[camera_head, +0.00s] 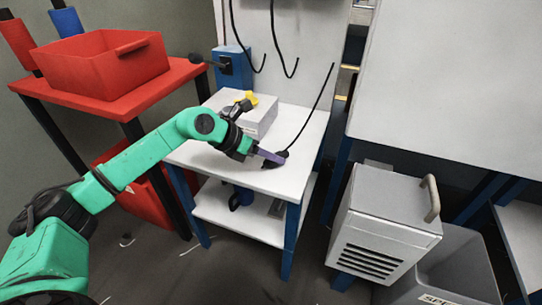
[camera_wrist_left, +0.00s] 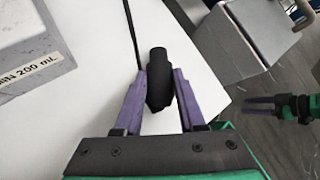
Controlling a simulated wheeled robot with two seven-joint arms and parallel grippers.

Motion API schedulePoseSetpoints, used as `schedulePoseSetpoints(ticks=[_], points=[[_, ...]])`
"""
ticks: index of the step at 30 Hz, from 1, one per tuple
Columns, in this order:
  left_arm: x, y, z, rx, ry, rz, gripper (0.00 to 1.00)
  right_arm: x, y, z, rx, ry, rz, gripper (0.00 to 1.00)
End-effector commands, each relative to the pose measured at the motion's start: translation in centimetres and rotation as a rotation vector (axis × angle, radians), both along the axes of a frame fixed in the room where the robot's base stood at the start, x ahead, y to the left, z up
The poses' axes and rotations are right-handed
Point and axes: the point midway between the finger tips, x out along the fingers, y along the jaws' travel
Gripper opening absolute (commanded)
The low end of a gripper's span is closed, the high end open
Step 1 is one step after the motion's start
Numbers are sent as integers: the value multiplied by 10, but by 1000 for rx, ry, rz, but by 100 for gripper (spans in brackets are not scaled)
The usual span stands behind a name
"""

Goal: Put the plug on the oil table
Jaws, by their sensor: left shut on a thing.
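The black plug (camera_wrist_left: 158,80) stands between the purple fingers of my left gripper (camera_wrist_left: 159,100), which is shut on it. In the head view my left gripper (camera_head: 272,157) is low over the right part of the white table top (camera_head: 215,157), which I take for the oil table. The plug (camera_head: 283,154) shows there at the fingertips, with a black cord rising from it. I cannot tell whether the plug touches the top. In the left wrist view my right gripper (camera_wrist_left: 262,104) is far off at the right, with its two fingers apart and nothing between them.
A grey box (camera_head: 258,118) with a yellow item (camera_head: 248,98) on it stands at the back of the table. A blue socket box (camera_head: 232,68) is behind. A red crate (camera_head: 105,62) stands on a red table at left. A grey vented unit (camera_head: 385,222) is at right.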

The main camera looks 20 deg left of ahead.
Motion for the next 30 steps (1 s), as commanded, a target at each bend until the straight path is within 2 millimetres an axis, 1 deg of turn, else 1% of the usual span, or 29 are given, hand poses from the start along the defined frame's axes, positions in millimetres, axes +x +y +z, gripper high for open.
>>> schedulePoseSetpoints(ticks=[1,13,23,24,25,26,30], points=[[-1,0,-5,2,6,-1,0,0,0,-2,0,0,0,50],[-3,0,-21,8,18,-3,0,0,0,-9,0,0,0,50],[-3,0,-24,10,20,-1,0,0,0,-11,0,0,0,50],[-3,1,-24,10,20,-1,54,0,0,-11,0,0,0,50],[-3,1,-24,10,20,-1,66,0,0,-11,0,0,0,50],[-3,1,-24,10,20,-1,74,0,0,-11,0,0,0,50],[-2,1,-24,9,21,1,74,0,0,-11,0,0,0,50]])
